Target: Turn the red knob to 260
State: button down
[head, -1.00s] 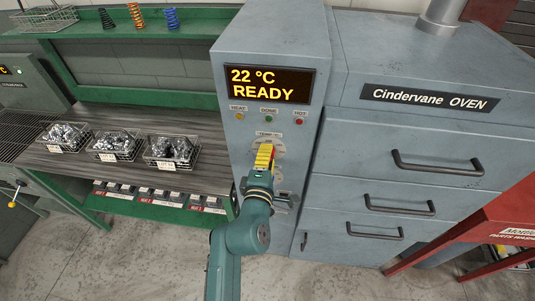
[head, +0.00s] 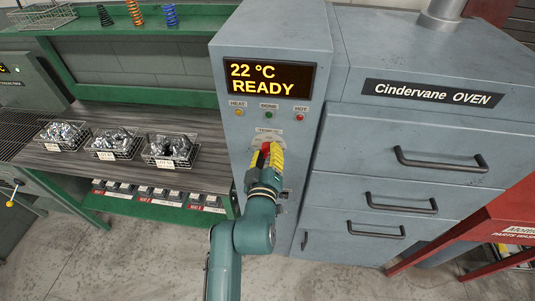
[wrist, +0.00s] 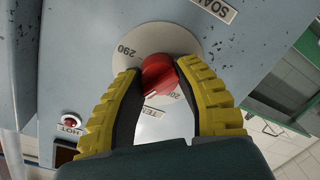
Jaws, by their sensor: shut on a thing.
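The red knob (wrist: 160,77) sits on a round pale dial (wrist: 190,42) on the oven's control panel. In the wrist view the dial shows "290" and a partly hidden number beginning with "20". My gripper (head: 264,152) is at the knob, its yellow fingers on either side. In the wrist view my gripper (wrist: 165,85) is closed on the knob, with dark inner pads against its sides. The knob's exact setting cannot be read. The display (head: 268,80) reads "22 °C READY".
A yellow HEAT light (head: 239,112), a green DONE light (head: 268,114) and a red HOT light (head: 299,117) sit above the dial. Oven drawers with handles (head: 443,165) are at the right. Wire baskets (head: 172,150) of parts stand on the bench at the left.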

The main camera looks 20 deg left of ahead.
jog(key=shift+m+b, duration=0.75)
jog(key=shift+m, duration=1.35)
jog(key=c, duration=0.6)
grip_release()
jog(key=shift+c, duration=0.2)
jog(key=v, duration=1.2)
jog(key=shift+d, duration=0.15)
jog(key=shift+w+f, duration=0.1)
jog(key=shift+f, duration=0.05)
